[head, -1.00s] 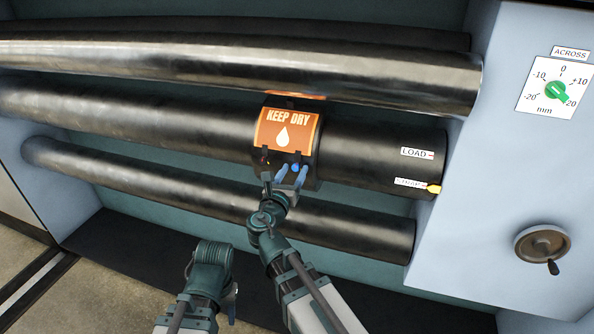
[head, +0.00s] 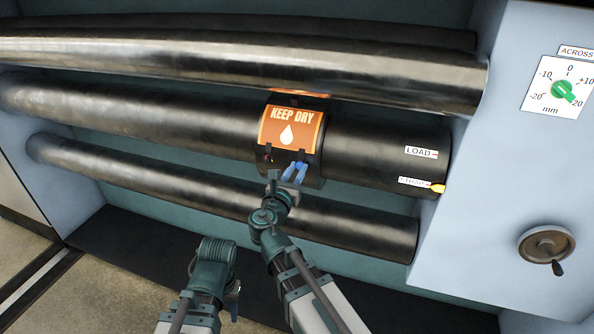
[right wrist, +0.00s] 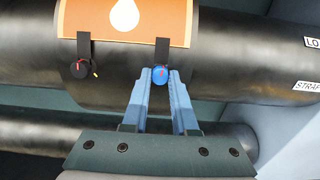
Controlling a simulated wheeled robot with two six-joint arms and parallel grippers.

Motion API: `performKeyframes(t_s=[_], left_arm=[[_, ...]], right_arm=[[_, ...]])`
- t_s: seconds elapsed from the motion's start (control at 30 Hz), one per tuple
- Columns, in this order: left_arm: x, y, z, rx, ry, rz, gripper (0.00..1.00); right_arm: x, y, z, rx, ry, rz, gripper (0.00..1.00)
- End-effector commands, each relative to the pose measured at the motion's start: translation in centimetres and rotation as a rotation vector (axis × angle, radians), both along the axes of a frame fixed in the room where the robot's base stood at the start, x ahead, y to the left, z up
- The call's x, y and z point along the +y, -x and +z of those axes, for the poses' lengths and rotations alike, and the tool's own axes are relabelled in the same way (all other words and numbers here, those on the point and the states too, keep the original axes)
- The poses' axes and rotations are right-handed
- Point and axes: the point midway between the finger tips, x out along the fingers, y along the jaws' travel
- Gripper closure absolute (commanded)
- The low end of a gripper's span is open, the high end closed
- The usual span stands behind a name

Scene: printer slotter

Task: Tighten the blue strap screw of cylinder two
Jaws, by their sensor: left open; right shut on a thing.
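Cylinder two, the middle black roller (head: 370,152), carries an orange "KEEP DRY" plate (head: 291,127) held by dark straps. The blue strap screw (right wrist: 160,76), with a red mark on its face, sits at the lower end of the plate's right strap. My right gripper (head: 294,172) is at this screw and shut on it; in the right wrist view its blue fingers (right wrist: 160,80) flank the screw's sides. My left gripper (head: 236,292) hangs low in front of the rollers, away from the straps, and is mostly hidden by its arm; it is open.
A black screw (right wrist: 79,69) with red and yellow marks sits on the left strap. Rollers run above and below cylinder two. At right, the pale side panel (head: 480,220) has a green dial (head: 563,90) and a handwheel (head: 546,245). LOAD and STRAP labels mark the cylinder's right end.

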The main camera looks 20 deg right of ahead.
Motion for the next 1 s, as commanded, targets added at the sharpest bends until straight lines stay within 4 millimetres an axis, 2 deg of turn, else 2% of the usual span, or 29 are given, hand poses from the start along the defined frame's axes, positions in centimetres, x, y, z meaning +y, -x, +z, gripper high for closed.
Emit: performKeyframes(t_s=[1.0], left_arm=[[0.0,0.0,1.3,0.0,0.0,0.0,0.5]], right_arm=[[0.2,-0.2,0.3,-0.527,-0.778,-0.112,1.0]])
